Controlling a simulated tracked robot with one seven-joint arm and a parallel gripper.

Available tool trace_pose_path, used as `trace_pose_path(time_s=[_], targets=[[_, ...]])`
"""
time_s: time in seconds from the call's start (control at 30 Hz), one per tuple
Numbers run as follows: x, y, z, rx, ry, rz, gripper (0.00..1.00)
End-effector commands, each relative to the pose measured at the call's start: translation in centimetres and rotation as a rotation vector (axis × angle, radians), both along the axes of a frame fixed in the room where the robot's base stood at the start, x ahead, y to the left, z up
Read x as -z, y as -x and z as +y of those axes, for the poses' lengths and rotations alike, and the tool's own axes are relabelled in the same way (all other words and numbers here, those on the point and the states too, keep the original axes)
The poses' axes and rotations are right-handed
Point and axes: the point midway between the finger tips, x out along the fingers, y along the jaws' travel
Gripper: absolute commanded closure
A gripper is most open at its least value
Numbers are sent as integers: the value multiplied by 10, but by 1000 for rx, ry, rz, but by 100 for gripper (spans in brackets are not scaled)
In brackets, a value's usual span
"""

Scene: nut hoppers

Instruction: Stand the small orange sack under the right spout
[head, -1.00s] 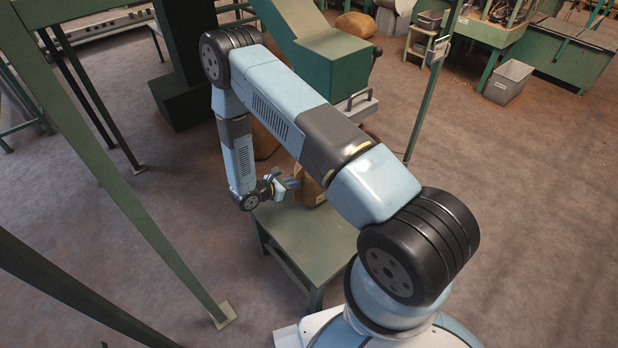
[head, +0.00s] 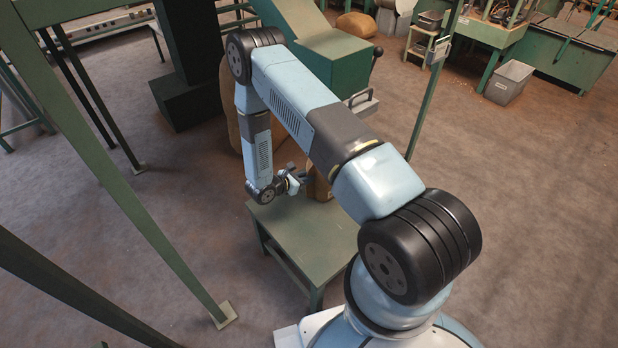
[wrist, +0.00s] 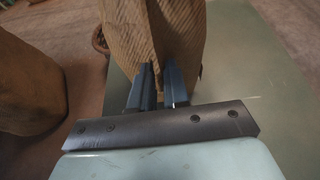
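The small sack is brown-tan in these views, with ribbed cloth, and fills the top middle of the wrist view (wrist: 190,30). In the head view the sack (head: 322,187) shows partly behind my arm, upright at the far end of the green table (head: 315,240). My gripper (head: 303,178) is at the sack's left side. In the wrist view its two dark fingers (wrist: 159,75) are close together with a fold of cloth between them. I cannot tell whether the sack's base touches the table. A green hopper chute (head: 338,58) with a grey outlet piece (head: 362,104) is beyond my arm.
A larger brown sack (head: 232,115) stands behind my forearm and shows at left in the wrist view (wrist: 28,85). Green posts (head: 150,220) rise at the left, and a thin one (head: 425,100) right of the chute. The table's near part is bare.

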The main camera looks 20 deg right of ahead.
Motion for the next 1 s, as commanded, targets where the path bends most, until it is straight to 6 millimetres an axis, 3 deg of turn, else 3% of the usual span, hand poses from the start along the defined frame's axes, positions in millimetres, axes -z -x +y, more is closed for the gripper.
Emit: trace_pose_path(time_s=[0.2, 0.53, 1.0], targets=[[0, 0, 0, 0, 1, 0, 65], [-3, 2, 5, -1, 1, -1, 65], [-34, 30, 73, -1, 1, -1, 65]])
